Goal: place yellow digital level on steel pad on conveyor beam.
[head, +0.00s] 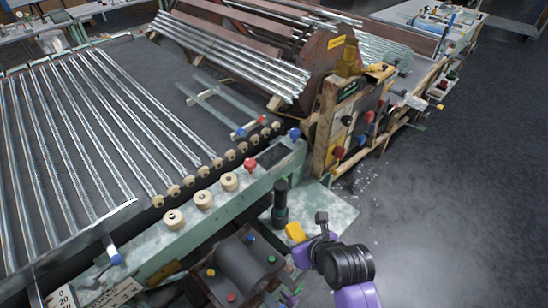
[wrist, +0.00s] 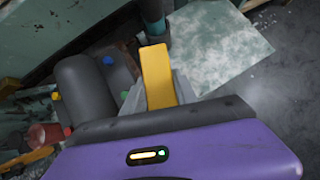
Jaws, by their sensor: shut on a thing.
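The yellow digital level (head: 295,231) is held in my gripper (head: 302,246), low over the near side of the conveyor. In the wrist view the yellow level (wrist: 157,72) stands out between the two grey fingers of my gripper (wrist: 156,94), which are shut on it. The green conveyor beam (head: 150,245) runs diagonally in the head view, beyond and left of my gripper. A dark flat patch (head: 273,157) lies on the beam beside a red knob; I cannot tell whether it is the steel pad. The level is clear of the beam.
A dark upright post (head: 280,205) stands between my gripper and the beam. A dark roller unit with coloured knobs (head: 242,268) is left of my gripper. Cream rollers (head: 203,199) and a red knob (head: 250,166) line the beam. Floor at right is open.

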